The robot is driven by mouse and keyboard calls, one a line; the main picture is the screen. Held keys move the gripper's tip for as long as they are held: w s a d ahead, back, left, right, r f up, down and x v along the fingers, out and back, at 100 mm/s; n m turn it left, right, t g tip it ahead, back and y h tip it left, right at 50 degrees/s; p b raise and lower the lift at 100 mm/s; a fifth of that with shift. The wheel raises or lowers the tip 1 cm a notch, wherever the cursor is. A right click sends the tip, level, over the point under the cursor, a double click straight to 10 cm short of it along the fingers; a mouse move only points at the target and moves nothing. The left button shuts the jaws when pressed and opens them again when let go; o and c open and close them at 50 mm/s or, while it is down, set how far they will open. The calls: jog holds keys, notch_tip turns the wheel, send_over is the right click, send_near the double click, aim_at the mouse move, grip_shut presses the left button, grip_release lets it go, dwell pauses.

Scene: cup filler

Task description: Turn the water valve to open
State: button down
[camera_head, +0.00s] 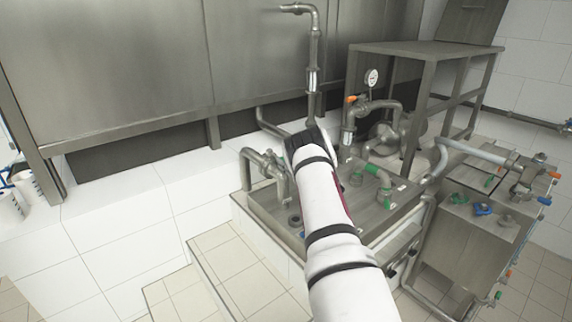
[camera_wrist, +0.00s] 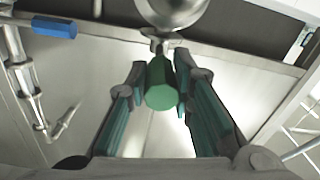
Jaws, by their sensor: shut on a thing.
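In the wrist view a green valve handle (camera_wrist: 160,96) points toward the camera between the two fingers of my gripper (camera_wrist: 163,72). The gripper is shut on this handle, with a finger at its left and right sides. The handle joins a metal fitting (camera_wrist: 160,45) under a rounded metal body. In the head view my white arm reaches over the steel sink unit. It hides my gripper and the held handle there.
A blue handle (camera_wrist: 54,27) is on a pipe at upper left in the wrist view. In the head view, a steel stand (camera_head: 425,48), a pressure gauge (camera_head: 371,77), an orange handle (camera_head: 352,99) and green-banded pipes (camera_head: 383,195) crowd around the arm. Tiled steps (camera_head: 215,270) lie at lower left.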

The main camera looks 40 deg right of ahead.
jog(key=c, duration=1.4)
grip_release()
jog(key=shift+w, duration=0.1)
jog(key=s, duration=1.2)
jog(key=shift+s+a, duration=0.25)
jog(key=shift+a, duration=0.15)
jog(key=shift+w, duration=0.1)
